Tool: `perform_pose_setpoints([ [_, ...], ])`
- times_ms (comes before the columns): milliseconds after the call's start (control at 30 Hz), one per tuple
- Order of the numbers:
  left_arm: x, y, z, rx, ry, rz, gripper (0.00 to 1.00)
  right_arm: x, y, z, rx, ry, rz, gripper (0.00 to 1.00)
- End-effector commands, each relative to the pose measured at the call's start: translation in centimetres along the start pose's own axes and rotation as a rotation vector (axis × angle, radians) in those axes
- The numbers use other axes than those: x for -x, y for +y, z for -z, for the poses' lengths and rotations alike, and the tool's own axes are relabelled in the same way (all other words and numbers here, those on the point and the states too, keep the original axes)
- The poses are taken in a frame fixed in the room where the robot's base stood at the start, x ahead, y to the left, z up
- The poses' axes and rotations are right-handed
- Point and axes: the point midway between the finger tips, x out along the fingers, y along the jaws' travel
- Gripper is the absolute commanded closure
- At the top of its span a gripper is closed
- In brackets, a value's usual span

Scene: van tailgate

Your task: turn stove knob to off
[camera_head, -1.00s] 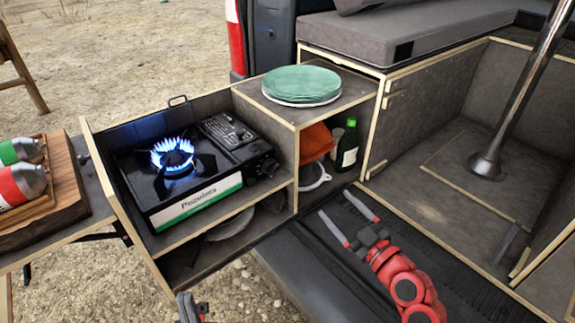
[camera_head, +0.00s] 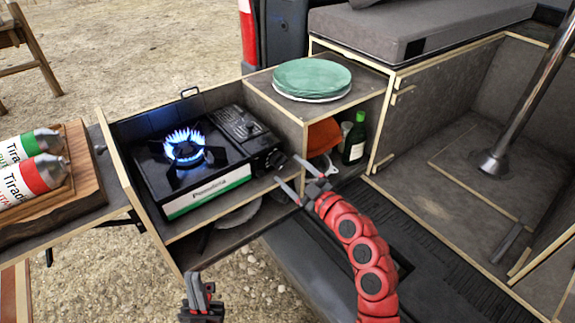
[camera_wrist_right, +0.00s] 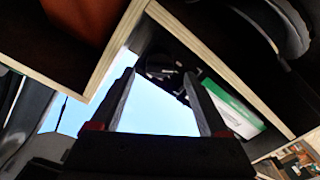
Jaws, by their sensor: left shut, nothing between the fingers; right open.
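The black camping stove (camera_head: 205,185) sits in the pull-out wooden drawer, its burner alight with a blue flame (camera_head: 184,144). The dark stove knob (camera_head: 275,160) is on the stove's front right end. My right gripper (camera_head: 288,171) is open and empty, its fingers pointing at the knob from the front right, apparently short of it. In the right wrist view, the dark knob area (camera_wrist_right: 160,68) shows beyond and between the open fingers (camera_wrist_right: 158,82). The knob's exact angle is too small to read. My left gripper (camera_head: 199,281) is shut and empty, low in front of the drawer.
The drawer's wooden edge (camera_head: 228,216) and lower shelf lie below the stove. Green plates (camera_head: 312,78) stand on the cabinet top. An orange item (camera_head: 323,135) and a green bottle (camera_head: 354,140) are in the cubby beside my right gripper.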

Motion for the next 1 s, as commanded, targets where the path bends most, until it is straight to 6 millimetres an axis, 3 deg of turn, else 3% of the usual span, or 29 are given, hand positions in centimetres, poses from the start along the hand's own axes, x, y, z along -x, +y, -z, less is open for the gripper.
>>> perform_pose_setpoints([
  [200,-0.3,0.0,0.1,0.000,0.000,0.000,1.00,-1.9,0.0,0.0,0.001,0.000,0.001,0.21],
  [500,-0.3,0.0,0.1,0.000,0.000,0.000,1.00,-2.1,0.0,-0.1,0.001,-0.001,-0.001,0.21],
  [933,-0.3,0.0,0.1,0.000,0.000,0.000,1.00,-2.1,0.0,-0.1,0.000,-0.001,0.000,0.99],
  [1000,-0.3,0.0,0.0,0.000,0.000,0.000,1.00,-2.1,0.0,-0.1,0.000,-0.001,0.000,1.00],
])
